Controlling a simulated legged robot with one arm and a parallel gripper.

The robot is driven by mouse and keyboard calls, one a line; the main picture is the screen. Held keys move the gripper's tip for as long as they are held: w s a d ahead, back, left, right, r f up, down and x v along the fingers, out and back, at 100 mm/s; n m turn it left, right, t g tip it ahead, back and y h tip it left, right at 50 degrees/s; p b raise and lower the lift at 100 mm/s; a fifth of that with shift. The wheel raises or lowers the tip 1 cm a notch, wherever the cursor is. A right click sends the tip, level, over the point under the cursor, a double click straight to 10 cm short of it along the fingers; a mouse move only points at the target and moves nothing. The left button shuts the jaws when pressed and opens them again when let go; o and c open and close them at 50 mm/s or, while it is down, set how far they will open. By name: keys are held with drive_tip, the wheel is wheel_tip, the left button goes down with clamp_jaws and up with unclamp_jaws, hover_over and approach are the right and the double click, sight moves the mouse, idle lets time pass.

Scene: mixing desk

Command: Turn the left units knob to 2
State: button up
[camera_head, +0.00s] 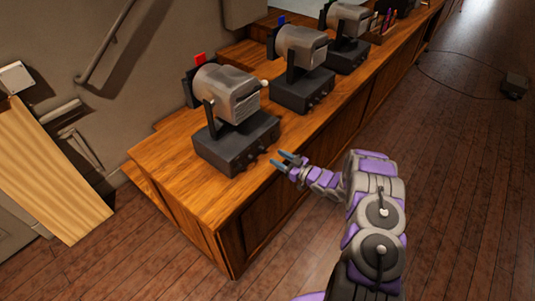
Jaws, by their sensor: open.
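The nearest grey machine (228,95) sits on a dark base box (236,145) at the near end of the wooden desk and has a red tag on top. Small dark knobs (262,149) show on the front face of its base. They are too small to read any numbers or settings, and I cannot tell which one is the left units knob. My gripper (280,160) is open and empty. It is just in front of the base, close to the knobs; I cannot tell whether it touches one.
A second machine with a blue tag (303,48) and a third machine (348,22) stand farther along the desk (200,205). A wooden board (45,170) leans at the left. A dark box (515,85) with a cable lies on the right floor. The floor before the desk is clear.

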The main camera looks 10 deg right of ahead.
sight(262, 148)
drive_tip(key=shift+b+x, duration=0.45)
drive_tip(key=shift+x, duration=2.7)
clamp_jaws()
